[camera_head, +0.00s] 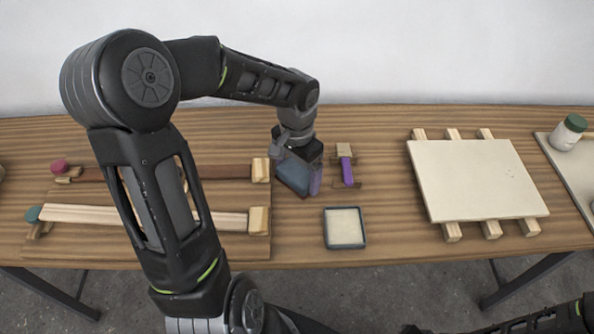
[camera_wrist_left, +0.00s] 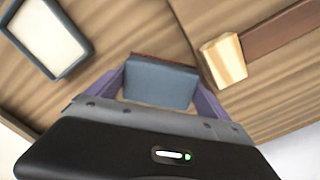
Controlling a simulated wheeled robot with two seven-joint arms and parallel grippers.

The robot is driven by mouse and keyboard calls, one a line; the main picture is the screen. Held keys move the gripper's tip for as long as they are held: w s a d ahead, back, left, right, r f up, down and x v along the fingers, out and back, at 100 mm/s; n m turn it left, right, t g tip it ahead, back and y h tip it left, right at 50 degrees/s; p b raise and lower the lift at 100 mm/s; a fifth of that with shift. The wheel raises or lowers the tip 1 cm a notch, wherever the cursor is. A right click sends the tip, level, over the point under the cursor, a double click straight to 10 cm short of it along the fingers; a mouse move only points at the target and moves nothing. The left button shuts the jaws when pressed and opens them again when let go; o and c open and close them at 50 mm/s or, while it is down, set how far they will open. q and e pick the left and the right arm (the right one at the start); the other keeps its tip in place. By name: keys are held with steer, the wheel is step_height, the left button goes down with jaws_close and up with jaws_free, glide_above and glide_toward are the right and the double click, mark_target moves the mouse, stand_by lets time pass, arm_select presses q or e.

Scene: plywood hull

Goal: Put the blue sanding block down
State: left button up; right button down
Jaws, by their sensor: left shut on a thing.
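The blue sanding block (camera_head: 292,176) is in my left gripper (camera_head: 301,178), above the middle of the wooden bench. In the left wrist view the block (camera_wrist_left: 160,82) sits between the two purple fingers of the gripper (camera_wrist_left: 162,92), which are shut on it. A reddish-brown edge shows along the block's far side. I cannot tell whether its underside touches the bench. My right gripper is not in view.
A dark-rimmed tray (camera_head: 346,245) with a pale inside lies right of the block. A purple-handled tool (camera_head: 347,171) lies behind it. Wooden clamp bars (camera_head: 235,171) lie left. A pale panel (camera_head: 475,178) rests on battens at right. A jar (camera_head: 567,133) stands far right.

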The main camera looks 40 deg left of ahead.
mark_target(297, 172)
arm_select(q)
steer(key=shift+f, duration=0.1)
steer(key=o, duration=1)
steer(key=shift+o, duration=0.2)
step_height(297, 172, up, 12)
steer(key=shift+r, duration=0.2)
stand_by(0.5)
